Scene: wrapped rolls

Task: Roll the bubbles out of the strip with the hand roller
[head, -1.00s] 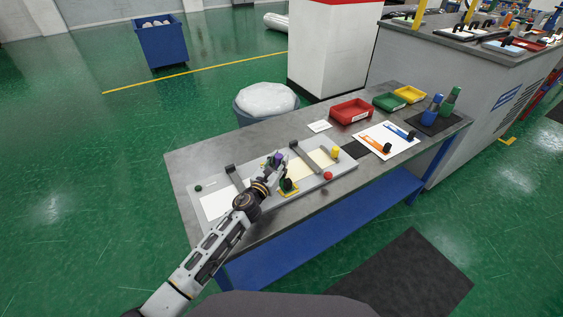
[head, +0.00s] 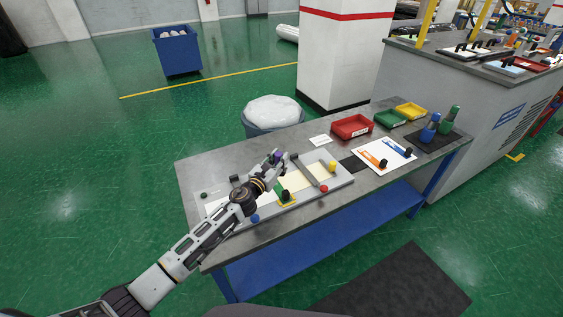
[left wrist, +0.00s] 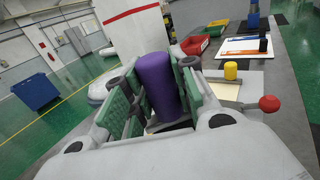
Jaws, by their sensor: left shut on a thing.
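My right gripper is not in view.
Red (head: 352,127), green (head: 390,118) and yellow (head: 410,111) trays stand behind. A bagged bin (head: 272,112) is beyond the table.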

